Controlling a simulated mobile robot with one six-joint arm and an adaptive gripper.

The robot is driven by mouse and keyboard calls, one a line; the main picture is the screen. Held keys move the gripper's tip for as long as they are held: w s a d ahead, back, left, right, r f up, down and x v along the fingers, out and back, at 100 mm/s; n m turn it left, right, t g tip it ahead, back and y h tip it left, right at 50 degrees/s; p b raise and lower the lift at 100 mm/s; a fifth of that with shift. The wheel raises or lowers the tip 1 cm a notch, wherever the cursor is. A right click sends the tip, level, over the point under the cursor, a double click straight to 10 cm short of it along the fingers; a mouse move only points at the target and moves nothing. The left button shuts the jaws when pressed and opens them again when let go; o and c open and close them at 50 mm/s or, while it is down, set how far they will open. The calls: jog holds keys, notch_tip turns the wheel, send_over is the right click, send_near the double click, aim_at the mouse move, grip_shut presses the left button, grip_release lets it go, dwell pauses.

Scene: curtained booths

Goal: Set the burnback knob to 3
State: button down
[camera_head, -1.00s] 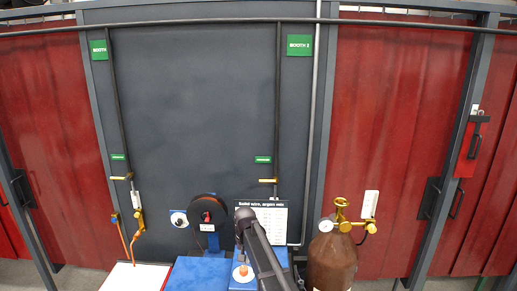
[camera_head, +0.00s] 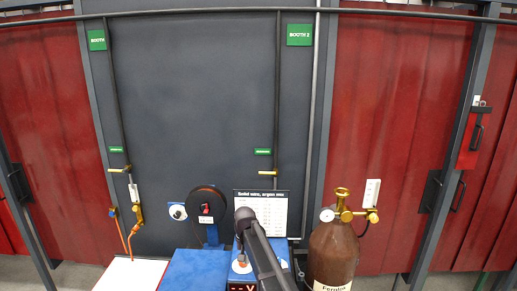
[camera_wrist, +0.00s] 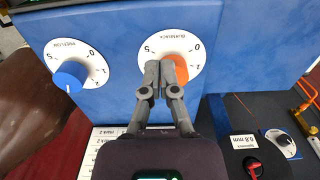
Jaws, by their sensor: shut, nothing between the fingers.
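In the wrist view the burnback dial (camera_wrist: 170,52) is a white round scale on a blue panel, seen upside down. Its orange knob (camera_wrist: 178,69) sits at the dial's middle, partly hidden behind my gripper. The marks 5, 0 and 1 can be read around the rim; the lower marks are covered. I cannot tell where the knob points. My gripper (camera_wrist: 160,72) is shut and empty. Its fingertips overlap the left part of the orange knob in the picture; I cannot tell whether they touch it.
A preflow dial with a blue knob (camera_wrist: 69,76) is to the left on the same panel. A brown gas cylinder (camera_head: 333,255) stands right of the machine. A wire spool (camera_head: 209,206) and a printed chart (camera_head: 270,205) are behind. A smaller dial (camera_wrist: 284,143) is at lower right.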

jog(key=shift+f+b, duration=0.8)
jog(key=shift+f, duration=0.3)
jog(key=shift+w+a, duration=0.15)
jog(key=shift+w, duration=0.15)
dwell(0.5)
jog(key=shift+a, duration=1.1)
dwell(0.7)
jog(key=shift+s+a, duration=0.2)
jog(key=shift+s, duration=0.05)
dwell(0.5)
notch_tip(320, 180, up, 6)
jog(key=p, duration=0.6)
jog(key=shift+s+d, duration=0.1)
dwell(0.4)
